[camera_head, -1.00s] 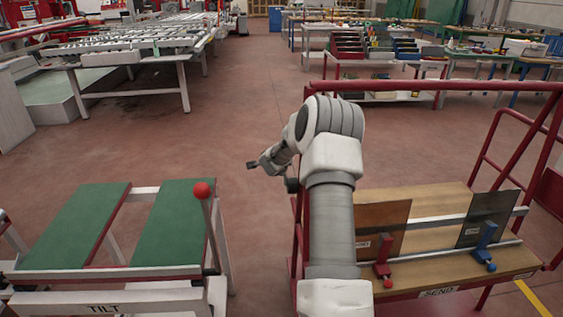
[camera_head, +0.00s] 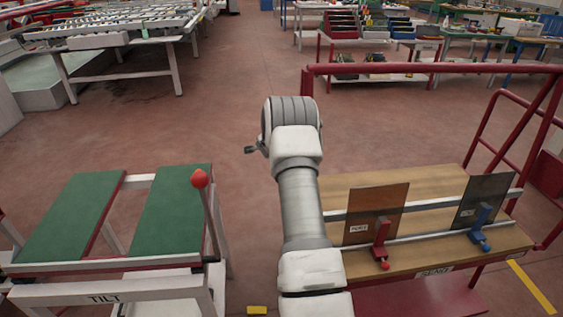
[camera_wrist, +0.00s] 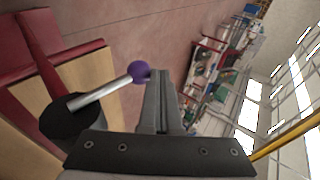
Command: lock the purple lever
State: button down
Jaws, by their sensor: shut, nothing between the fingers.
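The purple lever shows in the wrist view as a purple ball knob (camera_wrist: 138,70) on a bright metal rod, which slants up from a dark round base (camera_wrist: 66,120). My gripper (camera_wrist: 163,74) is shut and empty, its fingers close together just right of the knob. I cannot tell whether a finger touches the knob. In the head view the purple lever does not show, and my arm covers part of the stand with the tan boards.
A green-topped tilt table with a red-knobbed lever (camera_head: 200,179) stands left. Open floor lies beyond.

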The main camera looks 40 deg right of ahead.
jog(key=shift+w+d+f, duration=0.1)
jog(key=shift+w+f, duration=0.1)
jog(key=shift+f, duration=0.25)
dwell(0.3)
jog(key=shift+r, duration=0.3)
jog(key=a+r+p, duration=0.2)
jog(key=r, duration=0.4)
jog(key=s+a+r+p, duration=0.1)
jog(key=a+r+p, duration=0.1)
jog(key=r, duration=0.4)
jog(key=shift+s+r, duration=0.15)
jog(key=shift+r, duration=0.2)
